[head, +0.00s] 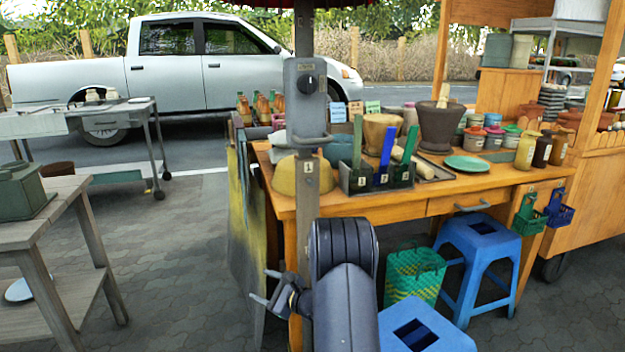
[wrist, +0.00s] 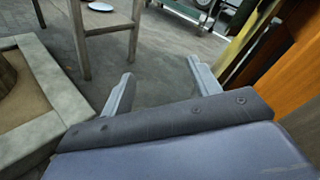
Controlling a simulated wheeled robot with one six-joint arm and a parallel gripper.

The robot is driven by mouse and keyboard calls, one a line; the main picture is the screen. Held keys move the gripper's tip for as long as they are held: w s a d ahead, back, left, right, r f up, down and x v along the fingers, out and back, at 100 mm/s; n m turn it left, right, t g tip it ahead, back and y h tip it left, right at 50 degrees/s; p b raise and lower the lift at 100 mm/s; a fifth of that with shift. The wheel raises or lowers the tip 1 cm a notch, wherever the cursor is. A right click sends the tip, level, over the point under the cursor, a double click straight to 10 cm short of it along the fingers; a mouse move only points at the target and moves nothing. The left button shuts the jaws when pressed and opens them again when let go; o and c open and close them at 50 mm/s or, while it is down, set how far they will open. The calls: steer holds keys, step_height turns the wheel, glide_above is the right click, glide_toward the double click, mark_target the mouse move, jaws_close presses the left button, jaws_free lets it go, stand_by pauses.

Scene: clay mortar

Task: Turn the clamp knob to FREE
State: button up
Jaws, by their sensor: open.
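The clamp knob (head: 307,84) is a dark round knob on a grey box (head: 304,105) fixed to the upright post at the front of the stall. Small labels sit above and below it, too small to read, and I cannot tell which way the knob points. A grey handle bar (head: 306,139) sticks out below it. My gripper (head: 262,286) is low in front of the post, well below the knob and apart from it. In the wrist view its two fingers (wrist: 160,72) are spread, with only paving between them. The knob is not in the wrist view.
The wooden stall table (head: 450,190) carries a mortar (head: 440,125), jars and tool holders right of the post. Blue stools (head: 478,250) and a green basket (head: 413,276) stand beneath. A grey wooden table (head: 65,190) is at left, with open paving between.

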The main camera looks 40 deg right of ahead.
steer(key=s+d+r+n+h+p, duration=0.2)
steer(key=s+r+n+p, duration=0.1)
steer(key=r, duration=1.1)
steer(key=s+d+r+n+h+p, duration=0.3)
steer(key=r+n, duration=0.5)
steer(key=r, duration=0.6)
steer(key=s+d+r+n+t+h+p, duration=0.1)
steer(key=s+r+n+p, duration=0.4)
steer(key=r, duration=0.9)
steer(key=shift+s+d+n+h, duration=0.5)
steer(key=shift+s+d+h, duration=0.15)
steer(key=shift+s+h, duration=0.25)
steer(key=n+h+p, duration=0.3)
steer(key=n+h, duration=0.1)
steer(key=n, duration=0.1)
glide_toward(309, 85)
steer(key=shift+t, duration=0.3)
steer(key=x, duration=0.4)
steer(key=p+x, duration=0.1)
steer(key=x, duration=0.3)
steer(key=shift+w+d+f+p, duration=0.15)
steer(key=shift+w+f+p, duration=0.05)
steer(key=shift+p, duration=0.1)
steer(key=c, duration=1)
